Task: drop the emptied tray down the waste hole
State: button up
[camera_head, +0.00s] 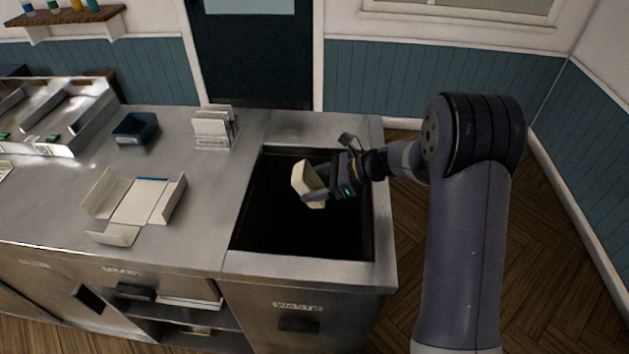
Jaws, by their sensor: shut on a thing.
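My gripper (318,194) is shut on a small cream tray (307,182). The tray is tilted on its side, with its hollow facing partly left, and looks empty as far as I can see. My gripper holds it over the dark rectangular waste hole (275,232) in the steel counter. The hole has a pale metal rim, and a WASTE label (298,306) is on the cabinet front below it. The inside of the hole is black and its depth cannot be seen. The exact height of the tray relative to the rim is hard to tell.
An open cream carton (138,201) lies unfolded on the counter left of the hole. A dark blue bin (135,128) and a holder with upright cards (214,127) stand behind. Metal fryer units (62,115) are at the far left. Counter between carton and hole is clear.

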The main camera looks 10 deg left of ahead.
jog(key=o, duration=1.7)
jog(key=shift+c, duration=0.2)
jog(key=shift+d, duration=0.1)
jog(key=b+v, duration=0.1)
jog(key=v, duration=0.9)
jog(key=shift+d+r+b, duration=0.15)
jog(key=shift+d+b, duration=0.15)
jog(key=shift+b, duration=0.05)
jog(key=shift+a, duration=0.1)
